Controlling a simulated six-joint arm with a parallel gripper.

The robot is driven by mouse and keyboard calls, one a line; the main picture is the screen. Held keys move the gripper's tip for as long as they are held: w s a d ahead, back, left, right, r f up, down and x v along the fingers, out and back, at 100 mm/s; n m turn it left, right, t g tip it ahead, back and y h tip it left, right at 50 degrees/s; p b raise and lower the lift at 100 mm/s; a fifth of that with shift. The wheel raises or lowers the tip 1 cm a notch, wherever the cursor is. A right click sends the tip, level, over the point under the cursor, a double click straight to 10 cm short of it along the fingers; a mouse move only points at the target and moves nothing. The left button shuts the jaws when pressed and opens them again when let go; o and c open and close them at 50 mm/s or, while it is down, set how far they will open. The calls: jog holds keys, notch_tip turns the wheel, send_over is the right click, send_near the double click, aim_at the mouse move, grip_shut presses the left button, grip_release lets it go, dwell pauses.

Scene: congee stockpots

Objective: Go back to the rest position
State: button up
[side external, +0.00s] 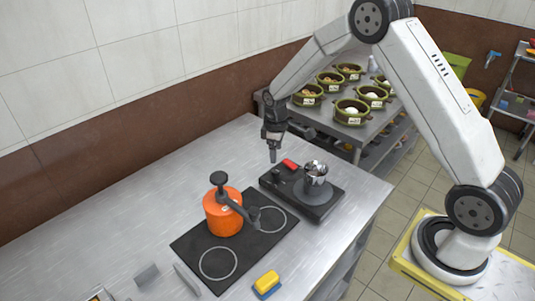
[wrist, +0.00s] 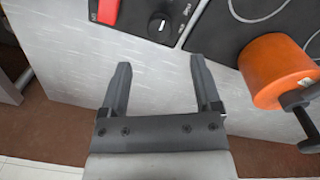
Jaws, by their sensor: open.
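My gripper (side external: 273,155) hangs over the back part of the steel counter (side external: 150,190), behind the black device (side external: 318,208), pointing down. In the wrist view my gripper (wrist: 160,75) has its two dark fingers spread apart, with only bare counter between them. It holds nothing. My arm reaches in from the right in the side view.
An orange pot (side external: 222,215) with a black handle stands on the black hob (side external: 205,262). A metal cup (side external: 316,172) sits on the black device. A yellow-and-blue sponge (side external: 267,282) lies in front. Several green pots (side external: 351,112) stand on a back table.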

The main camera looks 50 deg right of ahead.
jog(key=shift+r, duration=0.15)
jog(key=shift+s+a+r, duration=0.3)
jog(key=shift+s+r, duration=0.05)
jog(key=shift+s, duration=0.05)
jog(key=s+a+r+m+t, duration=0.1)
jog(key=s+a+r+m, duration=0.1)
jog(key=s, duration=0.8)
jog(key=s+a+r+m+t, duration=0.1)
jog(key=s+a+r+m, duration=0.2)
jog(key=s, duration=0.7)
notch_tip(320, 180, up, 2)
jog(key=a, duration=0.2)
jog(key=shift+a+r+m, duration=0.2)
jog(key=shift+a+m, duration=0.1)
